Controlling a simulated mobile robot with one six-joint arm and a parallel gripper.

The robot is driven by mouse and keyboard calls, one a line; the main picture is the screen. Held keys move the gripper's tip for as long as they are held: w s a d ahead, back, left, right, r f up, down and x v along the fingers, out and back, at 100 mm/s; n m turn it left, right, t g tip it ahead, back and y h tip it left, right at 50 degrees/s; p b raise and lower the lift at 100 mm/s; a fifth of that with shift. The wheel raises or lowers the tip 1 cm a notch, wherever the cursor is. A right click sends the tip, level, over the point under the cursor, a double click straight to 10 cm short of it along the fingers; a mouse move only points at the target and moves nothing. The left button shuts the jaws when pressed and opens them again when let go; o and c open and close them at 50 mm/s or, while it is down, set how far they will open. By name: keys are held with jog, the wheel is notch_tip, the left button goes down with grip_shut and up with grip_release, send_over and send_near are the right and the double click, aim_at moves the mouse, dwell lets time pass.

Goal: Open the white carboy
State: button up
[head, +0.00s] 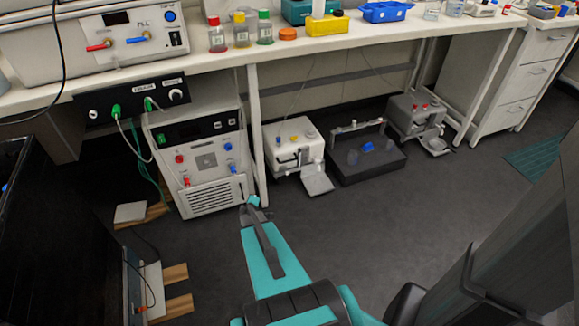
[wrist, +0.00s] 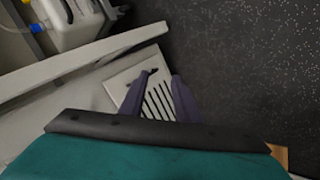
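I cannot make out a white carboy in either view. My gripper (head: 255,207) is at the end of the teal arm, low in the head view, in front of the white chiller-like unit (head: 208,160) under the bench. In the wrist view my gripper (wrist: 165,76) shows two dark fingers with a gap between them and nothing held. Behind the fingers is a white slotted grille (wrist: 120,84).
The bench (head: 370,43) carries small bottles with red, yellow and green caps (head: 240,30). Under it stand a white device (head: 292,135), a dark tray (head: 375,170) and a grey device (head: 412,113). A drawer cabinet (head: 525,75) is at right. The middle floor is clear.

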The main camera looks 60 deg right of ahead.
aim_at(296, 156)
jog(key=s+d+r+n+t+h+b, duration=0.1)
jog(key=s+d+n+t+b, duration=0.2)
jog(key=d, duration=1)
jog(key=s+d+r+n+t+h+b, duration=0.1)
jog(key=s+d+n+t+b, duration=0.2)
jog(key=d, duration=1.1)
jog(key=s+n+b, duration=0.1)
jog(key=s+b, duration=0.2)
jog(key=shift+d+t+h, duration=0.2)
jog(key=shift+t+h, duration=0.1)
jog(key=shift+h, duration=0.1)
jog(key=shift+w+d, duration=0.1)
jog(key=shift+w, duration=0.05)
jog(key=shift+b+x, duration=1.25)
jog(key=shift+x, duration=5.5)
grip_shut()
